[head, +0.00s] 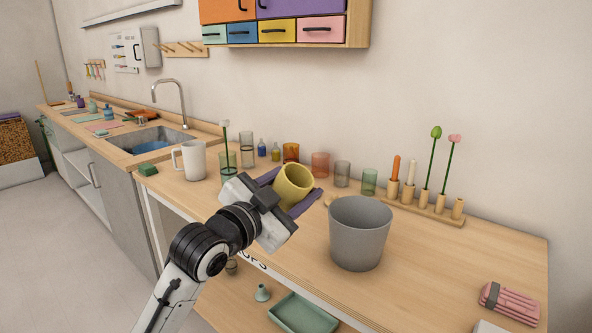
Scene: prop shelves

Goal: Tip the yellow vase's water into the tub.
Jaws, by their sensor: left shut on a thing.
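The yellow vase (291,187) is in the head view, left of centre on the counter's span. My left gripper (297,184) is shut on it, with a purple finger on either side. The vase looks tilted, its open mouth at the upper right; I cannot see any water in it. The tub is a grey, open-topped bucket (358,237) standing upright on the counter, to the right of the vase and apart from it. The tub's bottom inside is hidden. My right gripper does not show.
A white mug (190,160) and several glasses, one an orange glass (291,152), stand left and behind. A wooden peg stand (425,207) with flowers is behind the tub. A pink bundle (510,302) lies at the right. The counter (440,265) right of the tub is clear.

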